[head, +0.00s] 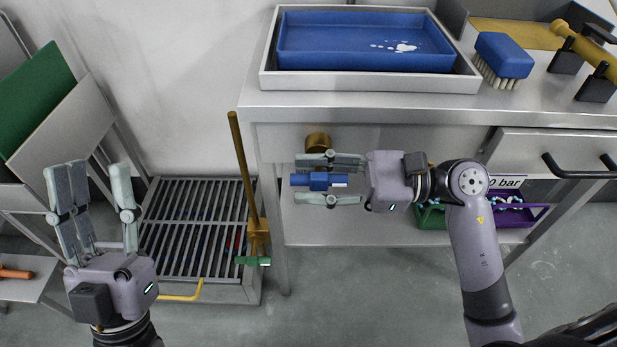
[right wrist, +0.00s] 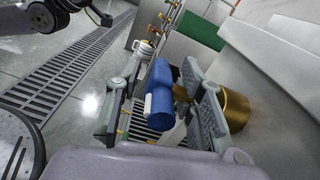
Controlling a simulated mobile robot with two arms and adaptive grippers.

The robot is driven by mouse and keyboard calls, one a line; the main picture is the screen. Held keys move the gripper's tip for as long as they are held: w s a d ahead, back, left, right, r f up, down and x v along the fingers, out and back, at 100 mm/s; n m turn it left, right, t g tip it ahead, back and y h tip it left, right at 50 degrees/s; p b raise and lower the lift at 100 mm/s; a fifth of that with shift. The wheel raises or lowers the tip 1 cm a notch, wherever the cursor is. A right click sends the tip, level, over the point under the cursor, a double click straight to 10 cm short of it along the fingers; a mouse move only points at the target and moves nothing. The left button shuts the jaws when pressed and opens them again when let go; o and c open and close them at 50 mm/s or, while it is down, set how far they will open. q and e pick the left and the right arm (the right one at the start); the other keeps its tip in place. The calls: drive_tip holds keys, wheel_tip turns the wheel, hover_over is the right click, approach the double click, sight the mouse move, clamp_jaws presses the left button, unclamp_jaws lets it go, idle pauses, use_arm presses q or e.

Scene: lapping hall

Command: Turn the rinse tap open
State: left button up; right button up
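A blue handle (head: 318,181) sits under the front edge of the steel table, beside a brass fitting (head: 318,142). It looks like the rinse tap, though no label shows on it. My right gripper (head: 330,181) is open, with one finger on each side of the blue handle. In the right wrist view, the blue handle (right wrist: 160,92) lies between the spread fingers, with the brass fitting (right wrist: 236,106) behind the right finger. I cannot tell whether a finger touches it. My left gripper (head: 98,190) is open and empty at the left, away from the tap.
A brass pipe (head: 240,165) with a green handle (head: 253,261) stands by a floor grate (head: 195,225). The steel table (head: 380,107) bears a tray with a blue basin (head: 365,50) and a brush (head: 504,58). Green and purple crates (head: 512,215) sit on the lower shelf.

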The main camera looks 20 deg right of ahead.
drive_tip(key=shift+w+a, duration=0.15)
drive_tip(key=shift+a, duration=0.25)
clamp_jaws()
idle(0.4)
